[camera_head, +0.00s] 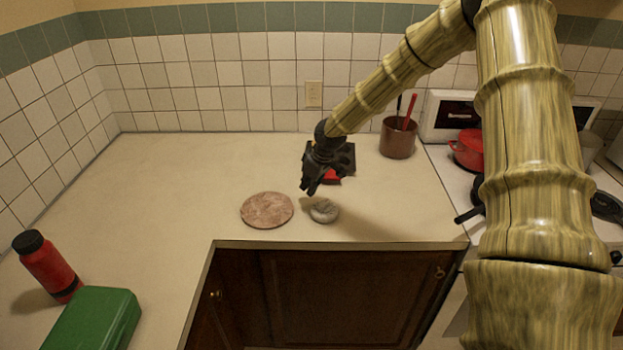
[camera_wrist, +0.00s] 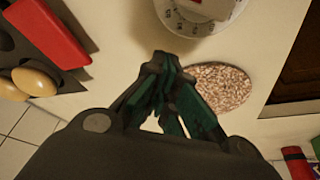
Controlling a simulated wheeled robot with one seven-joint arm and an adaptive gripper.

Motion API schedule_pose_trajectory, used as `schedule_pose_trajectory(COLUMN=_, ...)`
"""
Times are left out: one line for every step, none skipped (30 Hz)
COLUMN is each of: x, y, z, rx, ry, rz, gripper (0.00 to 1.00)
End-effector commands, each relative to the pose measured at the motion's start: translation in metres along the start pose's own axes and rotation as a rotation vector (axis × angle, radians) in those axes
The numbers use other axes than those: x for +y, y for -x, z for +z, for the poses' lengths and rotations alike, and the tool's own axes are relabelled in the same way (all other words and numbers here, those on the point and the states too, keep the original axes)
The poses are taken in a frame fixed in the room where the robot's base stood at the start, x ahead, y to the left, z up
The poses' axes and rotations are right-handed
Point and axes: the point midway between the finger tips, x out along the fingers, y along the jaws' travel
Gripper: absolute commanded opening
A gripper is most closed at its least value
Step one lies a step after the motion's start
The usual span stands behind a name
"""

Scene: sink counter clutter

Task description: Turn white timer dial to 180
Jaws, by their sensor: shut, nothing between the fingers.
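The white timer (camera_head: 323,211) sits on the counter near its front edge, right of a round speckled board. In the wrist view the timer (camera_wrist: 182,20) is cut off by the top edge; its round base shows dark marks, with a raised white part on top. The marks are too small to read, so I cannot tell the dial's setting. My gripper (camera_head: 308,188) is above the counter, just behind and left of the timer. In the wrist view my gripper (camera_wrist: 160,65) has its fingertips together with nothing between them, apart from the timer.
The speckled board (camera_head: 267,210) lies left of the timer. A dark tray (camera_head: 345,155) with a red item is behind my gripper. A brown utensil pot (camera_head: 398,140) and a red pot (camera_head: 467,150) are right. A red bottle (camera_head: 50,268) and green box (camera_head: 95,318) are front left.

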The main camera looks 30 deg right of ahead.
Motion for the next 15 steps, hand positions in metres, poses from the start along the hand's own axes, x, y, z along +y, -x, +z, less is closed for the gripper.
schedule_pose_trajectory(x=0.0, y=0.002, z=0.002, rx=-0.001, ry=0.0, rz=0.0, gripper=0.0)
schedule_pose_trajectory(x=0.0, y=0.006, z=0.007, rx=-0.001, ry=0.0, rz=0.0, gripper=0.0)
schedule_pose_trajectory(x=0.0, y=0.007, z=0.013, rx=-0.001, ry=-0.001, rz=0.0, gripper=0.0)
schedule_pose_trajectory(x=0.0, y=0.008, z=0.016, rx=-0.001, ry=0.0, rz=0.0, gripper=0.0)
schedule_pose_trajectory(x=0.0, y=0.009, z=0.019, rx=0.0, ry=-0.001, rz=-0.001, gripper=0.0)
schedule_pose_trajectory(x=0.0, y=0.01, z=0.023, rx=0.0, ry=-0.001, rz=0.0, gripper=0.0)
schedule_pose_trajectory(x=0.001, y=0.011, z=0.026, rx=-0.001, ry=-0.001, rz=0.001, gripper=0.0)
schedule_pose_trajectory(x=0.001, y=0.011, z=0.029, rx=-0.001, ry=0.0, rz=0.001, gripper=0.0)
schedule_pose_trajectory(x=0.0, y=0.012, z=0.031, rx=-0.001, ry=0.001, rz=0.001, gripper=0.0)
schedule_pose_trajectory(x=0.0, y=0.012, z=0.033, rx=0.0, ry=0.001, rz=0.001, gripper=0.0)
schedule_pose_trajectory(x=0.0, y=0.012, z=0.034, rx=0.0, ry=0.001, rz=0.001, gripper=0.0)
schedule_pose_trajectory(x=0.0, y=0.012, z=0.035, rx=0.001, ry=0.0, rz=0.001, gripper=0.0)
schedule_pose_trajectory(x=0.0, y=0.013, z=0.036, rx=0.001, ry=0.0, rz=0.001, gripper=0.0)
schedule_pose_trajectory(x=0.0, y=0.012, z=0.037, rx=0.001, ry=0.0, rz=0.001, gripper=0.0)
schedule_pose_trajectory(x=0.0, y=0.012, z=0.037, rx=0.001, ry=0.0, rz=0.001, gripper=0.0)
